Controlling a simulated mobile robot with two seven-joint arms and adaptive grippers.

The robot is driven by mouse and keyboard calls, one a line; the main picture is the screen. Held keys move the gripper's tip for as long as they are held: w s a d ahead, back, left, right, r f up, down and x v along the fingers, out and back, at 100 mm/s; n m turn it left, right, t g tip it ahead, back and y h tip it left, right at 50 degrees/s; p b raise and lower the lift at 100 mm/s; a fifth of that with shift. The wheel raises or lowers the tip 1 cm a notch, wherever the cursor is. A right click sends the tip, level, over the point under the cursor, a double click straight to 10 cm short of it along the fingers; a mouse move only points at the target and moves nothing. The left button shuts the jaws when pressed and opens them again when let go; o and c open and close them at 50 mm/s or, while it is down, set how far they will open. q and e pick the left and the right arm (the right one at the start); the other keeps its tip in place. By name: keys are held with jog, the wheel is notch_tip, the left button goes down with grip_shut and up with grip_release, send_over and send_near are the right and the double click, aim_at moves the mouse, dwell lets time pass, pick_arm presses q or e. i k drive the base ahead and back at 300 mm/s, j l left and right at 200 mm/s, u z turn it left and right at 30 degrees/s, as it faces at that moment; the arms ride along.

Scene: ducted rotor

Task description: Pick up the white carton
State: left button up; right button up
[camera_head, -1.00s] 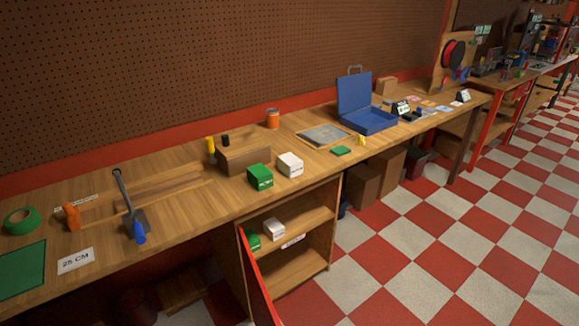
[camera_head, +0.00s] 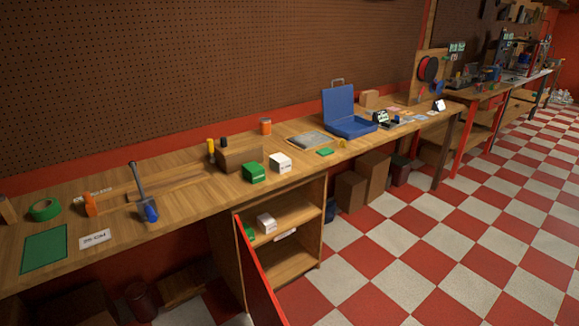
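A white carton (camera_head: 280,163) stands on the wooden workbench (camera_head: 185,205), just right of a green carton (camera_head: 254,172). A second white carton (camera_head: 266,222) sits on the upper shelf of the open cabinet below the bench, beside a green carton (camera_head: 249,232) partly hidden by the red door. Neither of my grippers is in view, so their state does not show.
The red cabinet door (camera_head: 262,280) stands open toward me. A wooden block (camera_head: 239,158), a blue case (camera_head: 347,118) with its lid up and a green mat (camera_head: 45,249) are on the bench. The checkered floor (camera_head: 410,240) at the right is clear.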

aim_at(281, 164)
jog(key=i+l+z, duration=0.1)
jog(key=z, duration=1.2)
jog(key=i+l, duration=0.1)
jog(key=i, duration=0.7)
jog(key=i+l, duration=0.1)
jog(key=i, duration=0.7)
jog(key=i+j+u, duration=0.1)
jog(key=i+u, duration=0.65)
jog(key=u, duration=0.15)
jog(key=i+l+u, duration=0.15)
jog(key=i+u, duration=0.35)
jog(key=u, duration=0.75)
jog(key=i+l+u, duration=0.1)
jog(key=u, duration=0.35)
jog(key=i+l+u, duration=0.1)
jog(key=u, duration=0.35)
